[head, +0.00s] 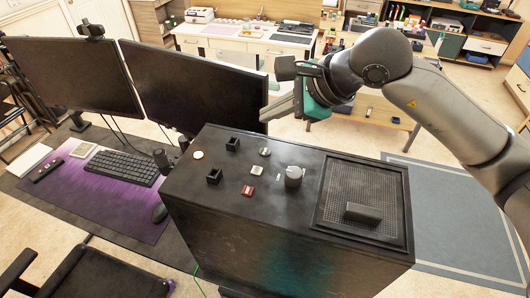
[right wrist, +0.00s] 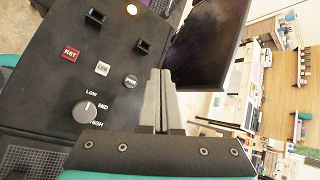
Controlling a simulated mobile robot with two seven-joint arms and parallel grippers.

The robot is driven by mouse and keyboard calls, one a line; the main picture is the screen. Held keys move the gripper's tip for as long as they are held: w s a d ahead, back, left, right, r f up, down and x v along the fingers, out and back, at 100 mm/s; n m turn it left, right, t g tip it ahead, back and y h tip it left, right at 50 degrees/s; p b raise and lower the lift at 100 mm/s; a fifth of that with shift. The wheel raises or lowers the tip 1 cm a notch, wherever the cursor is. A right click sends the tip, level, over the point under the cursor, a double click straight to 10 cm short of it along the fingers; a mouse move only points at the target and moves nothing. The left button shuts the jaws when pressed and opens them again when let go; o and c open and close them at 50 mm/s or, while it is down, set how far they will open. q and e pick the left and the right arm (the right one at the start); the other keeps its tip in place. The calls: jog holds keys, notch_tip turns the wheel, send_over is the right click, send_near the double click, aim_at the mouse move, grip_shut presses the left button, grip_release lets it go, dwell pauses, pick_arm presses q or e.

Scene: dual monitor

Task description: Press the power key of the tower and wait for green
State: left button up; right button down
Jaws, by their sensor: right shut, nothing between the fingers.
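The black tower (head: 255,240) stands in the middle of the head view with its controls on top. The grey round power key (head: 265,152) is near its far edge; in the right wrist view the key, marked PWR (right wrist: 131,81), lies just left of my fingertips. A round lamp (head: 197,155) glows pale with an orange rim, not green; it also shows in the right wrist view (right wrist: 131,9). My right gripper (head: 266,114) is shut and empty, above and beyond the tower's far edge, apart from the key. My left gripper is not in view.
Beside the key are a white LED key (head: 257,169), a red RST key (head: 248,190), a knob (head: 294,177) and two black square pieces. Two monitors (head: 208,82) stand left, one close to my right fingers. A mesh panel (head: 363,190) fills the tower's right side.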

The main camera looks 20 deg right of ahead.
jog(key=b, duration=0.3)
send_over(270, 153)
notch_tip(270, 153, down, 5)
jog(key=shift+f, duration=0.1)
jog(key=shift+f+b, duration=0.55)
jog(key=shift+b, duration=0.15)
dwell(1.3)
jog(key=shift+f+b, duration=0.4)
jog(key=shift+b, duration=0.25)
jog(key=shift+f+b, duration=0.4)
jog(key=shift+b, duration=0.15)
dwell(0.3)
jog(key=shift+d+r, duration=0.1)
dwell(0.4)
jog(key=shift+r+p, duration=0.35)
jog(key=shift+r, duration=0.35)
jog(key=shift+r, duration=0.15)
jog(key=shift+r+p, duration=1.5)
jog(key=shift+r, duration=0.85)
